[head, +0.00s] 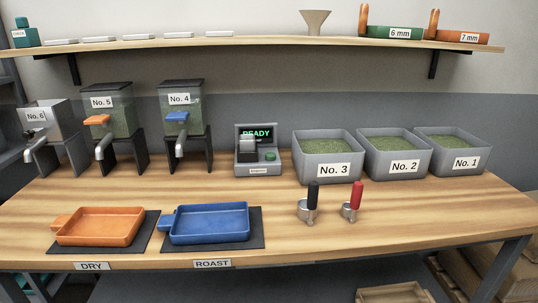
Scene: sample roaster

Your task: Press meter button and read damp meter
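The damp meter (257,150) is a grey box standing at the back middle of the wooden bench, left of the No. 3 bin. Its dark screen (257,133) reads "READY" in green letters. A green button (270,156) sits on its front right, beside a pale grey block or cup (248,146) on its left. A small label on its front is too small to read. Neither of my grippers shows in the head view, and nothing touches the meter.
Bins No. 3 (328,171), No. 2 (404,167) and No. 1 (466,162) hold green beans. Two scoops (305,210) (350,211) stand in front. Orange (98,240) and blue (208,237) trays lie front left. Dispensers No. 5 (108,115) and No. 4 (180,112) stand behind. The right front is clear.

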